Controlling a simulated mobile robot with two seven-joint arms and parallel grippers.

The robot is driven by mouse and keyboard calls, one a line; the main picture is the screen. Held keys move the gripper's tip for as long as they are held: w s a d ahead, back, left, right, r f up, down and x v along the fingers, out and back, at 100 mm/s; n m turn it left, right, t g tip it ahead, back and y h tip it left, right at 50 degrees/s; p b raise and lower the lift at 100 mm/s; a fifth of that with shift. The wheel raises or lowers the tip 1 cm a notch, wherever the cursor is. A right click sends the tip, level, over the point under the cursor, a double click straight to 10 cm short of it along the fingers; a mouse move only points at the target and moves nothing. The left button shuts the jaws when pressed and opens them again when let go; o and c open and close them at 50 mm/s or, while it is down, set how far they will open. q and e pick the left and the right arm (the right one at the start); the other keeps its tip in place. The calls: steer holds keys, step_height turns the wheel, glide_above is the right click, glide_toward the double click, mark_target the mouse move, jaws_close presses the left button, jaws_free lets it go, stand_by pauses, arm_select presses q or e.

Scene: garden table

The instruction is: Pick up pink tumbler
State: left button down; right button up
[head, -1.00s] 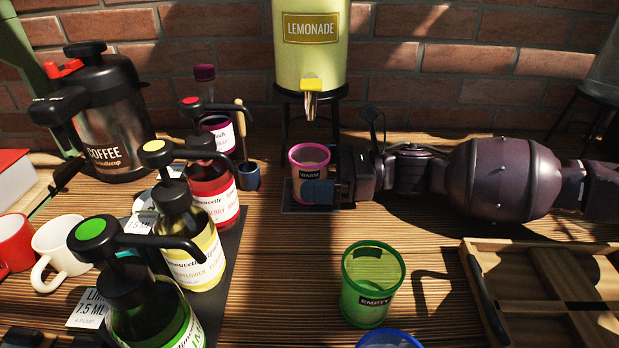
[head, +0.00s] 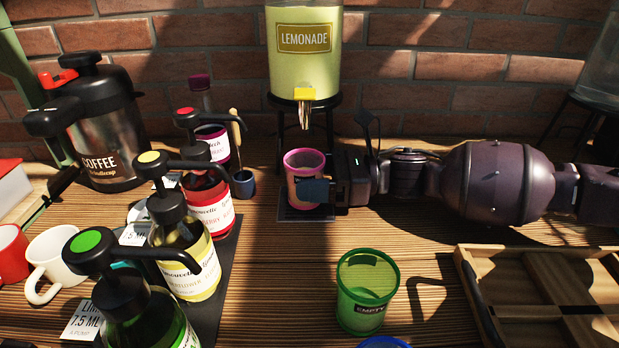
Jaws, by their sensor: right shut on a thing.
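The pink tumbler (head: 303,163) stands upright over a small dark mat (head: 292,213), below the spout of the lemonade dispenser (head: 303,50). My right gripper (head: 316,191) comes in from the right and is shut on the tumbler's side. Its blue finger pad covers part of the tumbler's label. I cannot tell whether the tumbler's base touches the mat. My left gripper is not in view.
Pump bottles (head: 182,250) stand in a row on the left. A coffee pot (head: 93,130) and mugs (head: 52,258) are further left. A green tumbler (head: 367,290) stands front centre. A wooden tray (head: 465,252) lies at the right.

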mark_target(313, 160)
steer(key=shift+r+p, duration=0.35)
steer(key=shift+r, duration=1.15)
steer(key=shift+d+r, duration=0.1)
steer(key=shift+d, duration=0.1)
steer(key=d, duration=1.2)
steer(key=shift+d, duration=2.75)
